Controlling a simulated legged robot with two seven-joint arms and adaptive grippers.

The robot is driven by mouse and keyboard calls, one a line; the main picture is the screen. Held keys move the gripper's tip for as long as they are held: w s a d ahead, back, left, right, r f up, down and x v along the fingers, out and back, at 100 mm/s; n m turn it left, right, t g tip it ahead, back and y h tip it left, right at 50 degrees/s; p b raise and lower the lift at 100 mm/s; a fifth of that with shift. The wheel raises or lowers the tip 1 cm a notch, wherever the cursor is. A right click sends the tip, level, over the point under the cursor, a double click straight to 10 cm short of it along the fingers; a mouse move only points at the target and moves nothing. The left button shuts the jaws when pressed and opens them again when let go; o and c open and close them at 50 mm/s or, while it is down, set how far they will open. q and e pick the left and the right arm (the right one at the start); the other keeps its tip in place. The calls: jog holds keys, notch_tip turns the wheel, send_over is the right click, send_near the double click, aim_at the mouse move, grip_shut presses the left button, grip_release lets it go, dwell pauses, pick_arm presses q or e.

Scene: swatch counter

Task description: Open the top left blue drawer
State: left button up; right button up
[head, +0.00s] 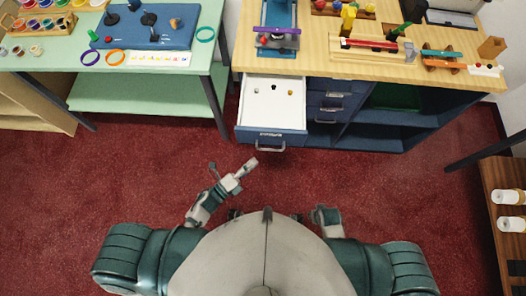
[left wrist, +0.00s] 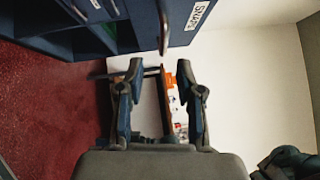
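The top left blue drawer (head: 271,134) is pulled out of the counter, with its white inside and a few small items showing in the head view. Its front has a label and a metal handle (head: 270,146). My left gripper (head: 233,169) is just in front of and left of the drawer front, apart from the handle. In the left wrist view, its two fingers (left wrist: 160,75) are spread with nothing clearly held between them. A blue drawer front with a label (left wrist: 199,14) shows at the top there.
The wooden counter top (head: 310,55) holds several toys and tools. Closed blue drawers (head: 328,103) and open shelves lie right of the open drawer. A green table (head: 50,58) stands at left, a brown shelf (head: 497,185) at right. Red floor between is clear.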

pick_arm(q)
jog(key=v, duration=0.3)
jog(key=shift+a, duration=0.3)
jog(key=shift+d, duration=0.1)
